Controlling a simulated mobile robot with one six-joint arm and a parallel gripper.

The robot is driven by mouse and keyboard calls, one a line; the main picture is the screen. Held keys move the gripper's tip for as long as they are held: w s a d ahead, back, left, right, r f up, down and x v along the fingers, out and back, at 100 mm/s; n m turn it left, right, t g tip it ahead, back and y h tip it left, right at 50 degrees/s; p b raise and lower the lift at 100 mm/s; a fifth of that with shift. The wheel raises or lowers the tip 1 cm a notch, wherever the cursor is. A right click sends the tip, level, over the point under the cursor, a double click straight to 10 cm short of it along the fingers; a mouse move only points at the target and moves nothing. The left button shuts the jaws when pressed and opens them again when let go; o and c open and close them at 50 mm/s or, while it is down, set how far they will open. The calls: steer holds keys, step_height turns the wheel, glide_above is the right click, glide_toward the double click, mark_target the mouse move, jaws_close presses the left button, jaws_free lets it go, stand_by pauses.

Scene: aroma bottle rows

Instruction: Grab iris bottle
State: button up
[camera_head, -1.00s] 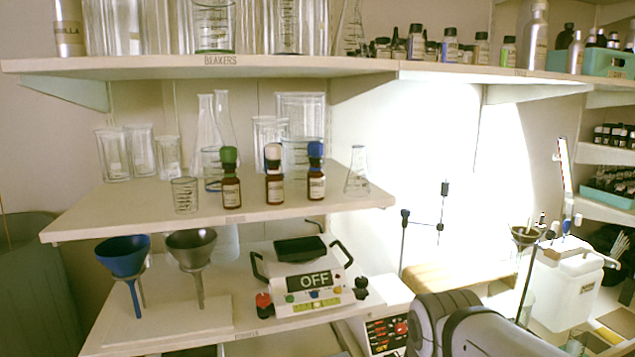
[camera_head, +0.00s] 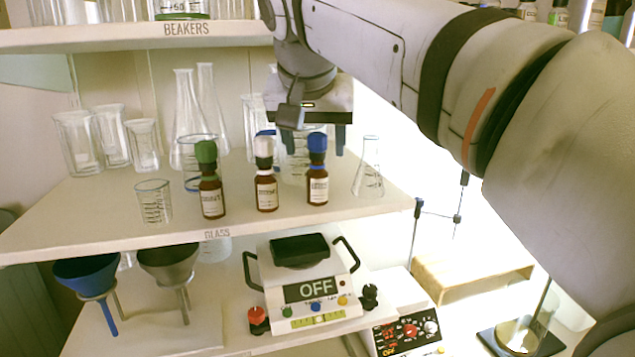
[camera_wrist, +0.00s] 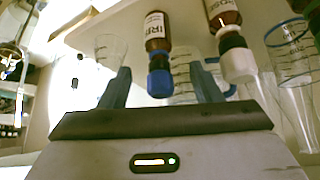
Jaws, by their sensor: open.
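The iris bottle (camera_head: 317,187) is a small brown bottle with a white label and a blue cap, upright on the middle shelf. In the wrist view, which is upside down, the start of "IRIS" reads on the label of this iris bottle (camera_wrist: 157,36). It appears between the two fingers there, cap towards my gripper. My gripper (camera_head: 314,138) is open and empty near the blue cap. Its dark fingers also frame my gripper's gap in the wrist view (camera_wrist: 161,72). I cannot tell whether the fingers overlap the cap in height.
A white-capped bottle (camera_head: 265,188) stands close left, and a green-capped bottle (camera_head: 210,190) further left. A flask (camera_head: 369,172) stands to the right. Glass beakers (camera_head: 300,165) stand behind. The beaker shelf (camera_head: 120,38) is above. The shelf front below the bottles is clear.

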mark_target(316, 154)
steer(key=x, duration=0.6)
steer(key=shift+r, duration=0.1)
steer(key=c, duration=1.1)
